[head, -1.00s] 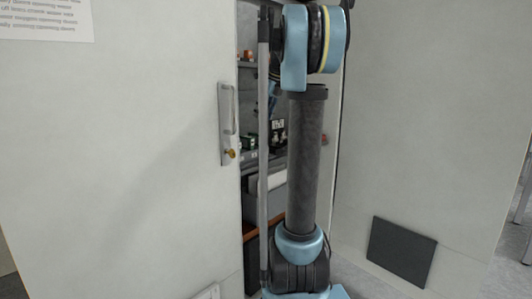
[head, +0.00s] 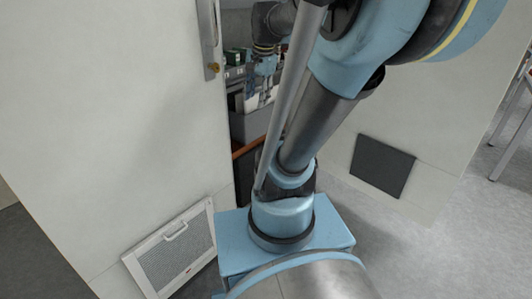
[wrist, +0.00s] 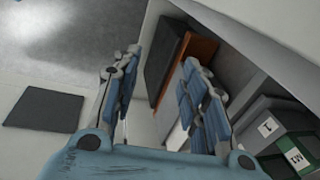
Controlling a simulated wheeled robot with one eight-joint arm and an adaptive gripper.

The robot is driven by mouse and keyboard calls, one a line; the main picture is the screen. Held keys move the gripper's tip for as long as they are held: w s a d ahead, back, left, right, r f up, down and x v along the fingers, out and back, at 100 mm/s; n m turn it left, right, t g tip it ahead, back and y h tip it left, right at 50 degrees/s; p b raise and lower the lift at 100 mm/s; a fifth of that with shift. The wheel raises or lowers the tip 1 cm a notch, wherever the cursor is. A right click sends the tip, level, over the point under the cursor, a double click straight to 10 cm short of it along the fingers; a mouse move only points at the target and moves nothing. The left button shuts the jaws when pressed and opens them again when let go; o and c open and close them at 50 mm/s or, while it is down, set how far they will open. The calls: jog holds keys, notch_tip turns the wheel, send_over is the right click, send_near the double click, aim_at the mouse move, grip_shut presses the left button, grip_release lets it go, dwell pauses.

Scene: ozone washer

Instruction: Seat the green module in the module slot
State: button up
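My gripper (wrist: 160,75) fills the middle of the wrist view. Its blue padded fingers are spread apart, with nothing between them. A dark green block (wrist: 293,150) with a white label shows at the lower right of the wrist view, to the right of the fingers and apart from them. It may be the green module; most of it is cut off by the frame. I cannot make out the module slot. My arm hides part of the cabinet inside.
A grey block (wrist: 266,126) with a white label sits beside the green one. The cabinet's pale left panel (head: 100,120) and right wall flank a narrow opening. A vent grille (head: 175,250) is low on the left; a dark plate (head: 382,165) is on the right.

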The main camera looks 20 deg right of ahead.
jog(key=s+f+n+h, duration=0.1)
jog(key=s+f+n, duration=0.9)
jog(key=s+f, duration=0.3)
jog(key=shift+s+x, duration=0.25)
jog(key=shift+x, duration=0.85)
jog(key=shift+w+d+f, duration=0.1)
jog(key=shift+w+f, duration=0.15)
jog(key=shift+w, duration=0.2)
jog(key=shift+w+f+g, duration=0.1)
jog(key=shift+w+g, duration=0.1)
jog(key=shift+g, duration=0.1)
jog(key=shift+c, duration=0.8)
jog(key=shift+d, duration=0.1)
